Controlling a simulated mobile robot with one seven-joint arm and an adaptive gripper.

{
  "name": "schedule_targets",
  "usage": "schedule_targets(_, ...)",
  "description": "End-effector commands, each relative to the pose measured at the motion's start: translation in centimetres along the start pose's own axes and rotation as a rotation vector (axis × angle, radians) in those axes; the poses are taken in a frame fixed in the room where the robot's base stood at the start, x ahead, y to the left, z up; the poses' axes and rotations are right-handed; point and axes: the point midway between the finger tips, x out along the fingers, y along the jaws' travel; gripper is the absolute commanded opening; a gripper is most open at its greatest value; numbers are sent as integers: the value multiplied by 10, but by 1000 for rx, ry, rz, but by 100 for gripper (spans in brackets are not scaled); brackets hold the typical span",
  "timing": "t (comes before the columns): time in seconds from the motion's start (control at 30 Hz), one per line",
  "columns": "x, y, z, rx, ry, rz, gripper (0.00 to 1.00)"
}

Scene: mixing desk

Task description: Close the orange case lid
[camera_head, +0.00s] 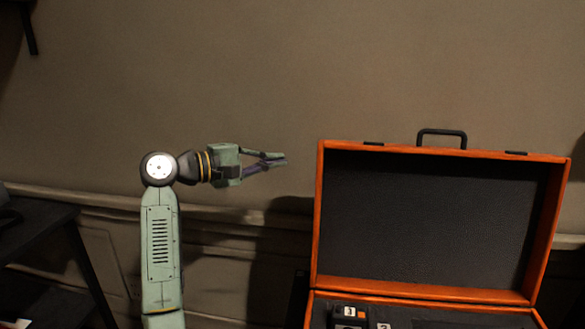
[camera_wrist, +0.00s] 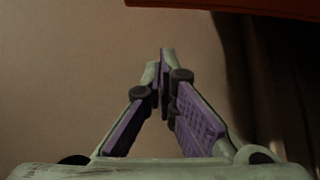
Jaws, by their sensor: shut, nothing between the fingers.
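The orange case (camera_head: 420,296) stands at the right in the head view. Its lid (camera_head: 318,215) is raised upright, with its dark lining facing me and a black handle (camera_head: 442,132) on its top edge. My gripper (camera_head: 286,160) is left of the lid near its upper left corner, apart from it, and points right. Its fingers are shut with nothing between them. In the wrist view the fingertips (camera_wrist: 162,55) meet, and an orange edge (camera_wrist: 240,8) of the case shows at the top right. The lower part of the case is cut off by the picture's bottom edge.
Black devices with white labels (camera_head: 349,313) sit inside the case base. A dark table (camera_head: 40,212) stands at the far left. A plain wall (camera_head: 250,70) with a ledge is behind. The space above my arm and the lid is clear.

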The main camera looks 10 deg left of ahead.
Motion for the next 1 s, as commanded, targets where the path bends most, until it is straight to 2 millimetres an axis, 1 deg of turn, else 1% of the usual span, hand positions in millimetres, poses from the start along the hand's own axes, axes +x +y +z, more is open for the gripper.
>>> schedule_targets(0.03,2,-8,-4,16,4,-27,0)
schedule_targets(0.1,5,-12,-6,25,8,-45,0)
schedule_targets(0.17,10,-12,-6,28,7,-48,0)
schedule_targets(0.27,24,-11,-5,27,4,-47,0)
schedule_targets(0.6,96,-12,-5,23,3,-44,0)
schedule_targets(0.67,106,-13,-5,24,4,-43,0)
schedule_targets(0.7,96,-12,1,27,9,-40,0)
schedule_targets(0.73,93,-12,4,26,9,-40,0)
schedule_targets(0.9,81,-13,20,26,7,-41,0)
schedule_targets(1.0,78,-14,24,26,7,-41,0)
